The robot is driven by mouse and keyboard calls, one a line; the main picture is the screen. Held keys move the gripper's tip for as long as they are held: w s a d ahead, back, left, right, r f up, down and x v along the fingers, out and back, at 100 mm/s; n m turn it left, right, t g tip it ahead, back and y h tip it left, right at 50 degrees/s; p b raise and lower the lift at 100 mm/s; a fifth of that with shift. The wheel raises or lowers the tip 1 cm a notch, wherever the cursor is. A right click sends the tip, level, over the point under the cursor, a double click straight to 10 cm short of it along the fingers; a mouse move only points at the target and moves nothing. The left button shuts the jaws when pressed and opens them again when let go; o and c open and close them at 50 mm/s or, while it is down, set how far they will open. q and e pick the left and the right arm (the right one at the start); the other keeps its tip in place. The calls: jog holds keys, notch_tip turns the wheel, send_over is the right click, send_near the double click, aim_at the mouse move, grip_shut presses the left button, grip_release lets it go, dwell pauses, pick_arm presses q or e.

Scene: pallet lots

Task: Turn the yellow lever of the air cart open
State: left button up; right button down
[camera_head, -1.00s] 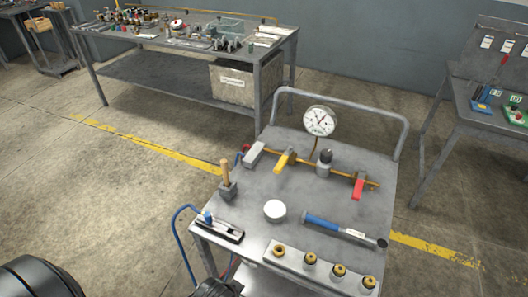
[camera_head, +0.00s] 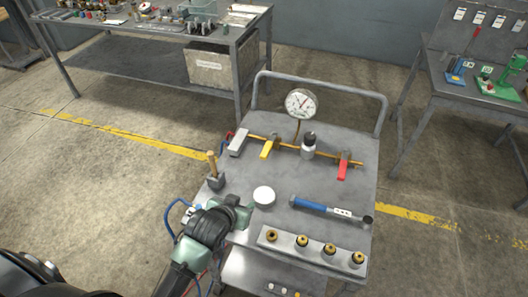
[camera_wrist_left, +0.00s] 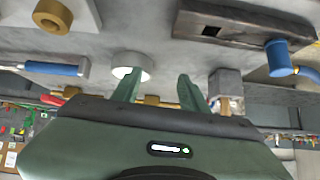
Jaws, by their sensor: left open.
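The air cart (camera_head: 335,138) has a grey top with a brass pipe running across its far part. The yellow lever (camera_head: 267,149) sits on this pipe, left of the pressure gauge (camera_head: 300,103), and slants toward me. A red lever (camera_head: 343,172) is on the pipe's right end. My left gripper (camera_head: 226,205) is over the cart's near left corner, apart from the yellow lever and nearer to me. In the left wrist view its two green fingers (camera_wrist_left: 158,90) are spread, with nothing between them. My right gripper is not in view.
A white round puck (camera_head: 264,196) lies just right of my left gripper. A wooden-handled block (camera_head: 215,180) stands beyond it. A blue-handled tool (camera_head: 318,206) and a rail of brass fittings (camera_head: 315,249) lie to the right. A hose with a blue fitting (camera_wrist_left: 280,58) is close by.

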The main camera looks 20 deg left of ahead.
aim_at(265, 152)
pick_arm(q)
jog(key=shift+w+d+r+t, duration=0.15)
jog(key=shift+w+t, duration=0.55)
jog(key=shift+w, duration=2.6)
jog(key=shift+w+d+r+t, duration=0.15)
jog(key=shift+w+t, duration=0.55)
jog(key=shift+w, duration=2.6)
jog(key=shift+w+d+r+t, duration=0.2)
jog(key=shift+w+t, duration=0.5)
jog(key=shift+w, duration=2.6)
jog(key=shift+a, duration=0.15)
grip_shut()
jog(key=shift+p, duration=0.3)
